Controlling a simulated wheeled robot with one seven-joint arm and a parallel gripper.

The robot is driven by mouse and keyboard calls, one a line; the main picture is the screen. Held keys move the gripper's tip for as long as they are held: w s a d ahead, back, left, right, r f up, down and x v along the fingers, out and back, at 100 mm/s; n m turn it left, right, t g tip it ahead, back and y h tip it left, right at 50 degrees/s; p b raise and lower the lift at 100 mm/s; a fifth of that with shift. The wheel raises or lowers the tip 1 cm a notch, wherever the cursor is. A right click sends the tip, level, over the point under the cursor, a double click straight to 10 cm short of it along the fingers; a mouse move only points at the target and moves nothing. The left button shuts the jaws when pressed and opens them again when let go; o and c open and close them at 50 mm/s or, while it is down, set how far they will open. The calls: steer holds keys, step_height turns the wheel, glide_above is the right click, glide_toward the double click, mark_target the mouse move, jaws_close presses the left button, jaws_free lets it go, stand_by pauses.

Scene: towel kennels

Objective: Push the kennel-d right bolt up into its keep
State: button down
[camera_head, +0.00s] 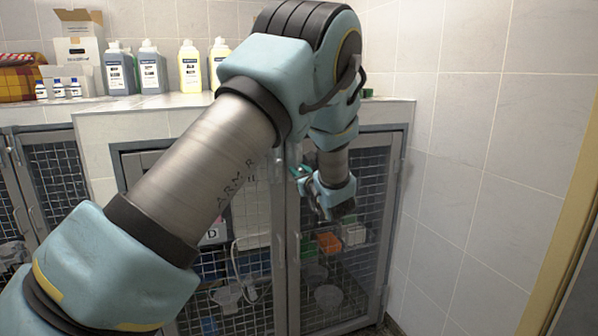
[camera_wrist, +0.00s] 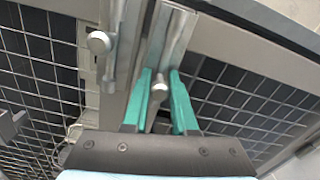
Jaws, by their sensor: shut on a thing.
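The kennel-d right bolt (camera_wrist: 160,88) shows in the wrist view as a metal rod with a round-ended knob, under a metal housing on the door frame. My gripper (camera_wrist: 161,76) has its two teal fingers on either side of the knob and is shut on it. In the head view my gripper (camera_head: 300,172) is at the upper middle of the kennel doors, and my arm hides much of them. The bolt itself is too small to tell there. The keep cannot be made out clearly.
A second bolt (camera_wrist: 100,42) with a round knob stands just left in the wrist view. Mesh doors (camera_head: 340,230) flank the middle frame. A tiled wall (camera_head: 480,150) closes the right side. Bottles (camera_head: 190,66) stand on the counter (camera_head: 135,103) above.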

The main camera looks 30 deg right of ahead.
mark_target(297, 157)
stand_by(0.3)
step_height(297, 157, up, 4)
steer(key=shift+f+p, duration=0.1)
steer(key=shift+p, duration=0.55)
steer(key=c, duration=0.7)
jaws_free()
steer(key=shift+f, duration=0.1)
steer(key=shift+c, duration=0.2)
steer(key=s, duration=0.3)
steer(key=s+a, duration=0.1)
steer(key=s, duration=0.6)
steer(key=shift+s+a+b, duration=0.15)
steer(key=shift+s+b, duration=0.15)
steer(key=shift+s, duration=0.05)
